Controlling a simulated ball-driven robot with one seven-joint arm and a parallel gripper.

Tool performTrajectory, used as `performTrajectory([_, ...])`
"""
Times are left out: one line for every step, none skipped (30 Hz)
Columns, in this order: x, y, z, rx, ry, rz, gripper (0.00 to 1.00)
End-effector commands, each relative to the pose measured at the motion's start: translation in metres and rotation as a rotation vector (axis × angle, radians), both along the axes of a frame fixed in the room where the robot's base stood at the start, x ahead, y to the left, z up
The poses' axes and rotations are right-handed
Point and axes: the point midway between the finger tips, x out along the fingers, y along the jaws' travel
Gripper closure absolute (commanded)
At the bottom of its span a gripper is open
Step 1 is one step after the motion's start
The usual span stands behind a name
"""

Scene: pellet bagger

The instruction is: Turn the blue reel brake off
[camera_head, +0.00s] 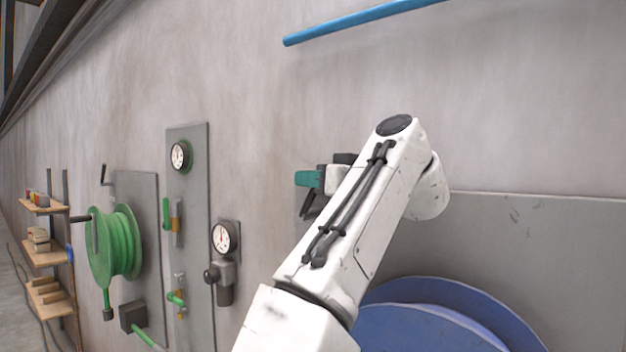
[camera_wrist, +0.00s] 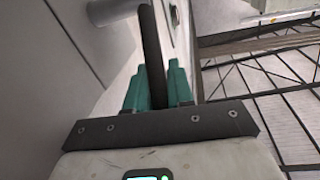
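The blue reel (camera_head: 430,325) stands low at the right in the head view, partly hidden behind my arm. My gripper (camera_wrist: 158,88) has teal fingers, one on each side of a dark lever (camera_wrist: 150,45) in the wrist view. The lever fills the gap between the fingers, so they look shut on it. In the head view the teal fingertips (camera_head: 308,179) show left of my arm, close to the wall, with a dark bar just below them. The lever's mount is mostly hidden behind my arm, and no on or off marking is readable.
Left along the wall are a green reel (camera_head: 115,243), a grey panel (camera_head: 188,245) with a gauge and green handles, and another gauge (camera_head: 226,237) above a valve. Shelves (camera_head: 45,255) stand farther left. A blue pipe (camera_head: 360,20) runs above my arm.

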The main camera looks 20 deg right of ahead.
Motion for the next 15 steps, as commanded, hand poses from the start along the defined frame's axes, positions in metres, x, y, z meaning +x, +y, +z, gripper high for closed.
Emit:
performTrajectory([0.0, -0.0001, 0.0001, 0.0, 0.0, 0.0, 0.84])
performTrajectory([0.0, -0.0002, 0.0002, 0.0, 0.0, 0.0, 0.87])
performTrajectory([-0.0002, -0.0001, 0.0002, 0.0, 0.0, 0.0, 0.91])
performTrajectory([-0.0002, -0.0001, 0.0002, 0.0, 0.0, 0.0, 0.94])
performTrajectory([-0.0001, -0.0002, 0.0002, 0.0, 0.0, 0.0, 0.97])
performTrajectory([-0.0001, -0.0002, 0.0002, 0.0, 0.0, 0.0, 1.0])
performTrajectory([-0.0001, -0.0002, 0.0002, 0.0, 0.0, 0.0, 1.0])
performTrajectory([-0.0001, -0.0002, 0.0002, 0.0, 0.0, 0.0, 1.0])
performTrajectory([-0.0001, -0.0002, 0.0002, 0.0, 0.0, 0.0, 1.0])
performTrajectory([-0.0001, -0.0002, 0.0002, 0.0, 0.0, 0.0, 1.0])
performTrajectory([-0.0001, -0.0002, 0.0002, 0.0, 0.0, 0.0, 1.0])
performTrajectory([-0.0002, -0.0002, 0.0002, 0.0, 0.0, 0.0, 1.0])
performTrajectory([-0.0002, -0.0002, 0.0002, 0.0, 0.0, 0.0, 1.0])
performTrajectory([-0.0002, -0.0002, 0.0002, 0.0, 0.0, 0.0, 1.0])
performTrajectory([-0.0002, -0.0002, 0.0002, 0.0, 0.0, 0.0, 1.0])
